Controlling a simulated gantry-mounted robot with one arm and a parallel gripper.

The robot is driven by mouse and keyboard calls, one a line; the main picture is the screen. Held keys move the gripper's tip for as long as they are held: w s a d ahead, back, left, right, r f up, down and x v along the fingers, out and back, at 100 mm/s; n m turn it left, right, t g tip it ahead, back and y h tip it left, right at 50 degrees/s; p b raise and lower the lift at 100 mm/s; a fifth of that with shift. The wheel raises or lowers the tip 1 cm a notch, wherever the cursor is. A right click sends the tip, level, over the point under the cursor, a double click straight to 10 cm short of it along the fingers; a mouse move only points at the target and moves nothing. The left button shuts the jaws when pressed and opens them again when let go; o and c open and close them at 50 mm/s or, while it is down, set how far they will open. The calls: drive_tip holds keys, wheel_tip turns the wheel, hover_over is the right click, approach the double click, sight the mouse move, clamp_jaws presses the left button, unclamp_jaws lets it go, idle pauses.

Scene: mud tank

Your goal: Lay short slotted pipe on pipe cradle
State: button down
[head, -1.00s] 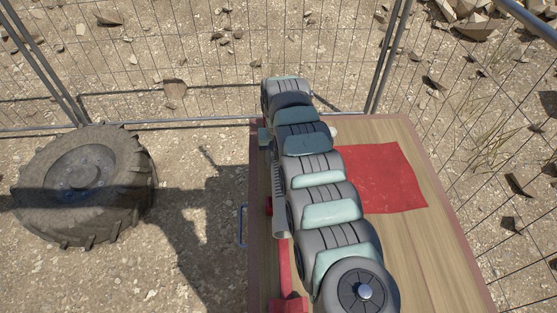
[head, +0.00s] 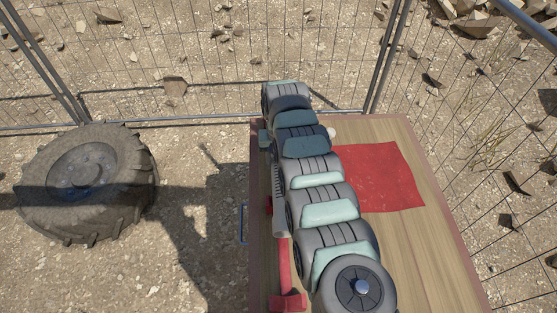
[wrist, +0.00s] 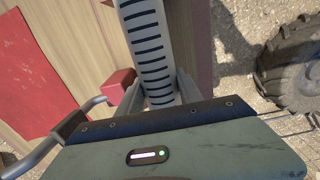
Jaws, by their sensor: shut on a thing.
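The short slotted pipe (wrist: 150,45) is pale grey with a row of dark slots. In the wrist view it runs up between the fingers of my gripper (wrist: 158,88), which is shut on it. In the head view a strip of the pipe (head: 279,205) shows left of my arm, which hides the rest. The red pipe cradle (head: 285,265) lies along the table's left side, in line with the pipe. A red block of it (wrist: 120,84) is close beside the pipe in the wrist view. I cannot tell whether the pipe touches the cradle.
The wooden table (head: 425,255) carries a flat red sheet (head: 375,175) right of my arm. Its right side is otherwise bare. A metal handle (head: 243,223) is at its left edge. A big tyre (head: 88,183) lies on the ground at left. Wire fencing (head: 210,75) stands behind.

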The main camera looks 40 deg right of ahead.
drive_tip(key=shift+f, duration=0.45)
idle(0.3)
drive_tip(key=c, duration=0.7)
unclamp_jaws()
